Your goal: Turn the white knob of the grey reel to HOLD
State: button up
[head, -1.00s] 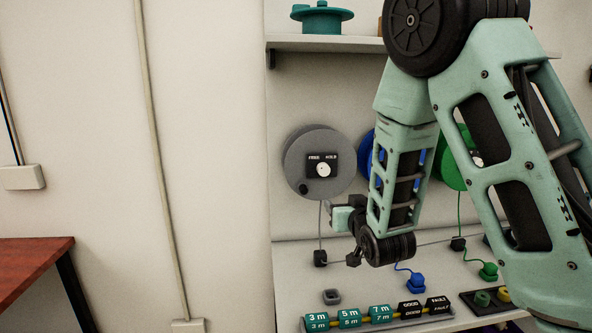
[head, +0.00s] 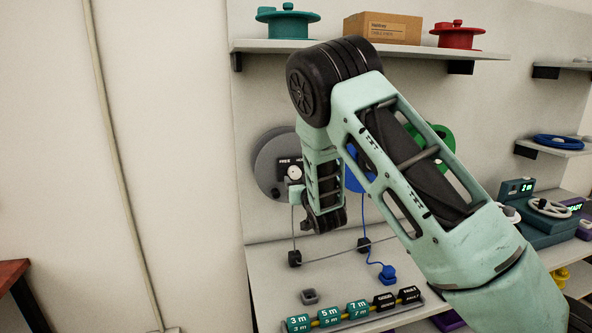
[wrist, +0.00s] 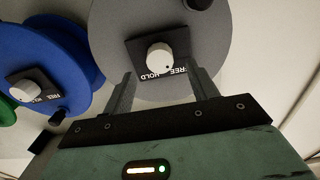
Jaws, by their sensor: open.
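The grey reel (head: 268,165) hangs on the wall panel, partly hidden by my arm in the head view. Its white knob (head: 295,172) sits on a black plate lettered FREE and HOLD. In the wrist view the grey reel (wrist: 225,35) appears upside down, with the white knob (wrist: 160,57) facing me. A small dark mark on the knob lies on the lettered side, seemingly nearer FREE. My gripper (wrist: 162,76) is open and empty, its fingers pointing at the plate. The knob appears between and just beyond the fingertips; contact is not visible.
A blue reel (wrist: 45,65) hangs close beside the grey one. The grey reel's dark crank handle (wrist: 197,4) sticks out beyond the plate. Below are a shelf with a blue plug (head: 387,273) and a row of labelled blocks (head: 357,308).

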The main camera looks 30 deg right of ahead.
aim_at(296, 174)
jog(key=p+x, duration=0.1)
jog(key=x, duration=0.4)
jog(key=c, duration=1)
